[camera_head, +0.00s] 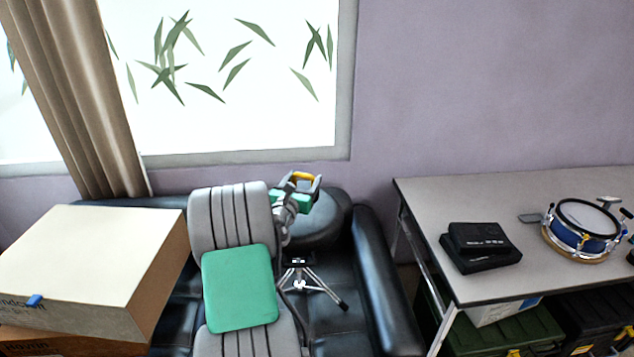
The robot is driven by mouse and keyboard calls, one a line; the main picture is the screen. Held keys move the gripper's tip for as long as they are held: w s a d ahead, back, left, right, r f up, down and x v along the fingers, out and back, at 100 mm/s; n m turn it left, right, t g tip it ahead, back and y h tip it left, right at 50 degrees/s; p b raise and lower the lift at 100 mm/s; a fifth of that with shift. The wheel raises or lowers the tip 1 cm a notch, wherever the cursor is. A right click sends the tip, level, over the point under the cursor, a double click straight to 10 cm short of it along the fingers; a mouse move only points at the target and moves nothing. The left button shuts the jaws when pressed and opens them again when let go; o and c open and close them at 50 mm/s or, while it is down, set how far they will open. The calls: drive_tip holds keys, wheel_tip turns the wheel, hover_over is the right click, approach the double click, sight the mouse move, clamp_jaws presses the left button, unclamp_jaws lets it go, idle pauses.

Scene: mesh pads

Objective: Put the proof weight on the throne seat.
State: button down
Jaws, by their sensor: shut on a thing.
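My gripper (302,180) is in the middle of the head view, its grey fingers pointing away from me. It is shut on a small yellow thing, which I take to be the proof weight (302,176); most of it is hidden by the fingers. The throne seat (322,232) is a round, padded black seat above chrome tripod legs. My gripper and the weight appear over the far left part of the seat. I cannot tell the height between them or whether they touch. My arm hides the seat's left side.
A black couch (388,290) stands behind and around the throne. A large cardboard box (85,250) is at left. At right, a grey table (440,205) holds a black case (482,245) and a blue drum (580,228). Dark storage boxes (505,330) sit below it.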

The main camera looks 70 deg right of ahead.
drive_tip(key=w+f, duration=0.1)
drive_tip(key=f, duration=0.1)
drive_tip(key=w+d+f, duration=0.1)
drive_tip(key=w+f, duration=0.1)
drive_tip(key=shift+w+d+f, duration=0.15)
drive_tip(key=shift+w, duration=0.05)
drive_tip(key=shift+w+d+f, duration=0.1)
drive_tip(key=shift+w+f, duration=0.05)
drive_tip(key=shift+f, duration=1.55)
drive_tip(key=shift+f, duration=0.1)
